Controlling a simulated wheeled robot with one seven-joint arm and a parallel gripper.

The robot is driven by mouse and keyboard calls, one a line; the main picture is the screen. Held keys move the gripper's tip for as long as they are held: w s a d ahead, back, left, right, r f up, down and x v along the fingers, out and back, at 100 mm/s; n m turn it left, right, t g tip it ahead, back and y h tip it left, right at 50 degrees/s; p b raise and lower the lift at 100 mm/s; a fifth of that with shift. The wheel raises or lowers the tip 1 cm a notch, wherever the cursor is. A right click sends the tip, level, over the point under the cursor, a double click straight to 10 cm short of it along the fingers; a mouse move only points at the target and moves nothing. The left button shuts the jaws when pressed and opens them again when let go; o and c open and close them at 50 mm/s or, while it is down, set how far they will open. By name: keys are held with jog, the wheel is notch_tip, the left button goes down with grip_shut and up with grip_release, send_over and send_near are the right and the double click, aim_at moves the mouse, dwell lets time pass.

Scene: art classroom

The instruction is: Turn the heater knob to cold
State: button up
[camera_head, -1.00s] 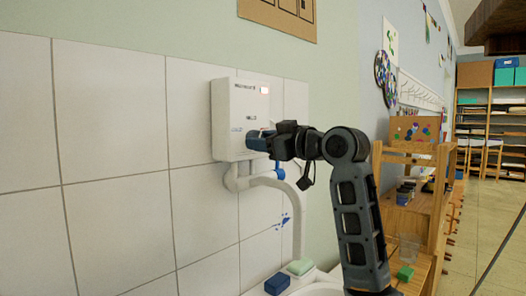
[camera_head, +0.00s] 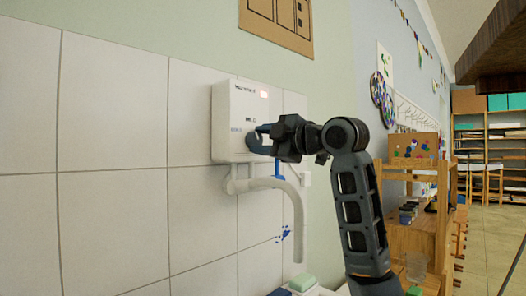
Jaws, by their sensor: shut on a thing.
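The white heater (camera_head: 226,107) is mounted on the tiled wall, with a small red lit display near its top right. Its blue-grey knob (camera_head: 254,143) is on the lower front face, partly hidden by my gripper. My gripper (camera_head: 264,140) reaches in from the right and is shut on the knob. The knob's exact pointer position cannot be made out. Small blue marking shows to the left of the knob.
A white pipe (camera_head: 300,222) curves down below the heater, with a blue valve piece above it. Green and blue blocks lie at the bottom edge. A wooden shelf (camera_head: 428,240) with cups stands to the right.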

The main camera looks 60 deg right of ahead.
jog(key=n+b, duration=0.2)
jog(key=n, duration=0.1)
jog(key=shift+f+n, duration=0.15)
jog(key=shift+n, duration=0.15)
jog(key=shift+n+b, duration=1.2)
jog(key=shift+n, duration=0.5)
jog(key=o, duration=1.1)
jog(key=shift+r, duration=0.2)
jog(key=shift+c, duration=0.2)
jog(key=shift+v, duration=3.9)
